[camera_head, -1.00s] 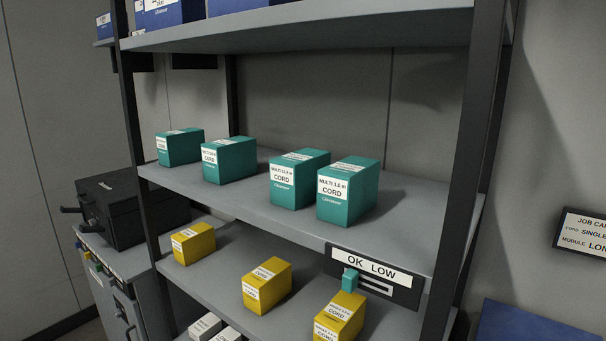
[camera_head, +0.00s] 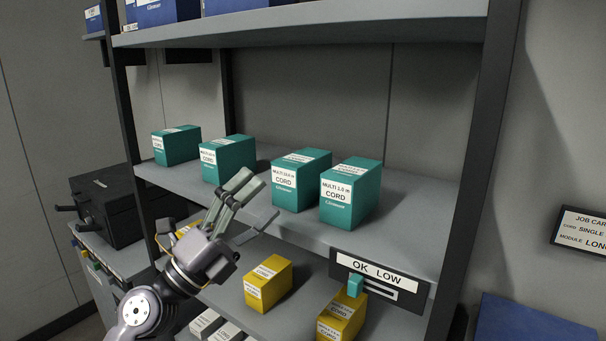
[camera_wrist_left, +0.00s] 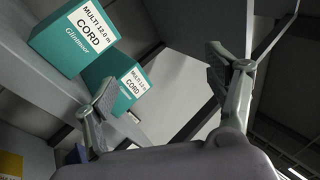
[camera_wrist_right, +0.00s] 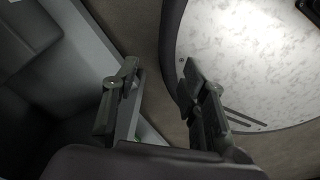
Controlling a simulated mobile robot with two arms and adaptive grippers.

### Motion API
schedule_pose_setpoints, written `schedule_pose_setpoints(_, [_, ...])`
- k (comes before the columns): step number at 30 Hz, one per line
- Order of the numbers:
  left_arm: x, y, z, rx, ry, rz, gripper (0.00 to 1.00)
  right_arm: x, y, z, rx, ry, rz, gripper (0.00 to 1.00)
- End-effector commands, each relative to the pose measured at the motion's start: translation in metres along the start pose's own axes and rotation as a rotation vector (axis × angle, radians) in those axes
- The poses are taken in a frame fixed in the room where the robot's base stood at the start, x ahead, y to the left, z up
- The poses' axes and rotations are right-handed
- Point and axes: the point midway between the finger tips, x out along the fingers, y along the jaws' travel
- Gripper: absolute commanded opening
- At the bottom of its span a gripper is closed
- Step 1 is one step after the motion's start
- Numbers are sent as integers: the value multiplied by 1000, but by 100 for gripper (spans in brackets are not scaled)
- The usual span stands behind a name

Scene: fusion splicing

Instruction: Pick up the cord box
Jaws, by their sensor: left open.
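Several teal cord boxes stand in a row on the middle shelf: far left (camera_head: 176,146), second (camera_head: 230,160), third (camera_head: 301,182) and right (camera_head: 350,195). Yellow cord boxes stand on the shelf below, one in the middle (camera_head: 268,284), one at right (camera_head: 341,318) and one partly hidden behind my left arm. My left gripper (camera_head: 258,200) is open and empty in front of the middle shelf's edge, below the second and third teal boxes. The left wrist view shows a teal box labelled MULTI 12.0 m (camera_wrist_left: 75,38) and another teal box (camera_wrist_left: 122,76) beyond one finger. My right gripper (camera_wrist_right: 158,80) is open and empty.
An OK LOW sign (camera_head: 376,272) with a small teal tab hangs at the middle shelf's front edge (camera_head: 400,240). Dark uprights (camera_head: 478,150) bound the rack. Blue boxes (camera_head: 160,10) sit on the top shelf. A black case (camera_head: 105,205) stands left. A job card (camera_head: 584,232) is at right.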

Motion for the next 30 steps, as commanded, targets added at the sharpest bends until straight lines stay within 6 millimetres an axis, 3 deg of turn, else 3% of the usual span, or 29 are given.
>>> schedule_pose_setpoints(1, [17,-18,-15,150,133,20,78,-1,-1,-2,0,3,-1,40])
schedule_pose_setpoints(3, [31,-27,-33,365,306,91,78,-2,-2,-2,0,3,-2,40])
schedule_pose_setpoints(5, [36,-27,-38,545,425,181,78,-3,-3,-2,0,4,-4,40])
schedule_pose_setpoints(8, [38,-24,-22,807,543,363,78,-4,-6,-3,0,4,-7,40])
schedule_pose_setpoints(12, [31,-30,22,1055,582,606,78,-6,-10,-4,1,6,-12,40])
schedule_pose_setpoints(15, [26,-39,47,1148,568,724,78,-6,-10,-5,1,6,-12,40])
schedule_pose_setpoints(20, [27,-39,62,1194,555,800,78,-11,-10,-5,1,6,-12,40])
schedule_pose_setpoints(30, [72,15,64,1191,557,801,78,-41,-4,-6,-1,4,-6,40])
